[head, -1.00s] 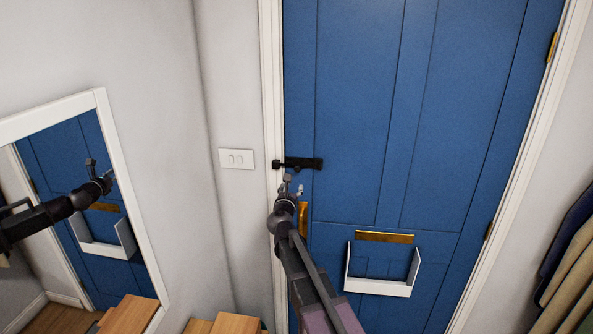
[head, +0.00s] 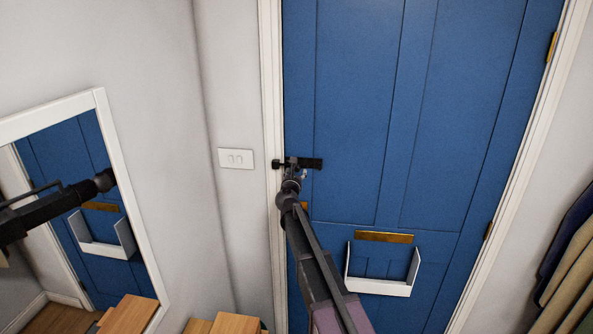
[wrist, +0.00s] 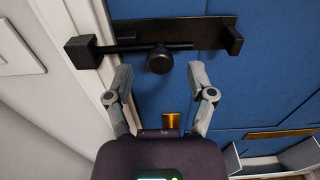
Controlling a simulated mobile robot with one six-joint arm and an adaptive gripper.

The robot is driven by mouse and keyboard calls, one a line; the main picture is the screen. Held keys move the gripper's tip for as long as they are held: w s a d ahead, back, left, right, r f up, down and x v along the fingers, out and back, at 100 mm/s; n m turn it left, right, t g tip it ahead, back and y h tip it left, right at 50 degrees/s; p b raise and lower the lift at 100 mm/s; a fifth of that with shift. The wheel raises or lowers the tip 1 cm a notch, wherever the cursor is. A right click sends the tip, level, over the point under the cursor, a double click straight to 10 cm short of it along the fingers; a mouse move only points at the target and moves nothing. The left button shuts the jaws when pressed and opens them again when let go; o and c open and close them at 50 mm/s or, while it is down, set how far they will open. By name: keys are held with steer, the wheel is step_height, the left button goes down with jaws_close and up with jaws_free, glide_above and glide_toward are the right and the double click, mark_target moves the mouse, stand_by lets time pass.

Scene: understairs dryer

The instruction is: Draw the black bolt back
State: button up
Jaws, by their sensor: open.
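The black bolt (head: 311,163) is mounted across the left edge of the blue door (head: 360,120). In the wrist view its bar (wrist: 125,47) reaches left into the black keeper (wrist: 83,52) on the white frame. Its round knob (wrist: 159,60) hangs from the bar. My gripper (head: 296,170) is at the bolt in the head view and partly hides it. In the wrist view my gripper (wrist: 158,83) is open, its fingers on either side below the knob. The knob lies between and just beyond the fingertips; I cannot tell whether they touch it.
A white switch plate (head: 236,159) is on the wall left of the frame. A brass letter plate (head: 384,237) and a white basket (head: 378,288) are lower on the door. A mirror (head: 101,100) stands left; coats (head: 570,250) hang right.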

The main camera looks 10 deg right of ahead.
steer(key=shift+x, duration=1.35)
steer(key=shift+c, duration=0.2)
jaws_close()
